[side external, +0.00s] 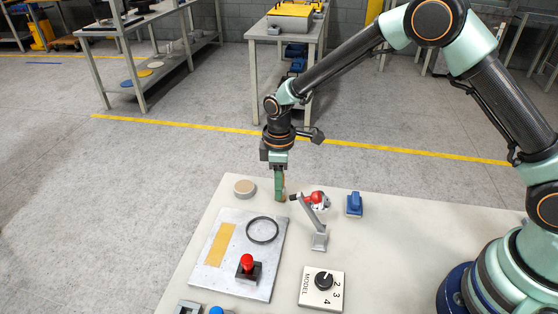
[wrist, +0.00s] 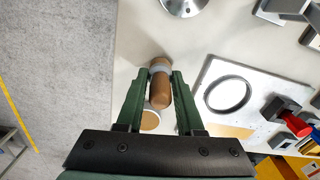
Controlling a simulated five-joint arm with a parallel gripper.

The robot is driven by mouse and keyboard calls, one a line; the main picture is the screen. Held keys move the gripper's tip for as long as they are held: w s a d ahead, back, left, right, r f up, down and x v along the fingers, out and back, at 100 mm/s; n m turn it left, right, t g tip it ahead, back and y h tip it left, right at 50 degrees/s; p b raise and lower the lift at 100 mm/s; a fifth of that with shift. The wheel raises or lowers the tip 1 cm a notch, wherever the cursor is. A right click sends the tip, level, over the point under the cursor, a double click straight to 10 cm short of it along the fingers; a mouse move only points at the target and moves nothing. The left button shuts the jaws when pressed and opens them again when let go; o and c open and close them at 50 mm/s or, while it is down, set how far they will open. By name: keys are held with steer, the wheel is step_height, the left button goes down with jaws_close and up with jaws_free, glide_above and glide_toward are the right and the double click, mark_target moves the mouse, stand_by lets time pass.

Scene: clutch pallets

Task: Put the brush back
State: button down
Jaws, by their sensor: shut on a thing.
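My gripper (wrist: 158,95) has its two green fingers closed around a brown, rounded handle with a grey band, which looks like the brush (wrist: 161,90). In the side view my gripper (side external: 279,196) points straight down at the far edge of the white table, and its fingers largely hide the brush. A tan disc (side external: 244,187) with a grey rim lies just left of the gripper. In the wrist view the disc (wrist: 150,120) is partly covered by the fingers and the brush. I cannot tell whether the brush touches the table.
A grey plate (side external: 220,272) holds a black ring (side external: 263,230), a yellow strip and a red-knobbed block. A grey lever clamp (side external: 319,238) stands close right of my gripper. A blue item (side external: 354,205) and a dial box (side external: 322,289) are farther right. Bare table lies between them.

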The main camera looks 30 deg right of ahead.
steer(key=shift+f, duration=0.1)
steer(key=c, duration=0.5)
jaws_free()
steer(key=shift+c, duration=0.2)
step_height(320, 180, up, 12)
steer(key=shift+r, duration=0.15)
steer(key=s+d+r+m+t, duration=0.2)
steer(key=s+d+r+m, duration=0.3)
steer(key=s+d, duration=0.2)
steer(key=s+d+r+m+t, duration=0.3)
steer(key=s+d+r+m, duration=0.2)
steer(key=s, duration=0.5)
steer(key=shift+s+d+r+m+t, duration=0.15)
steer(key=shift+d+r+m+t, duration=0.35)
steer(key=shift+d, duration=0.7)
steer(key=shift+r, duration=0.15)
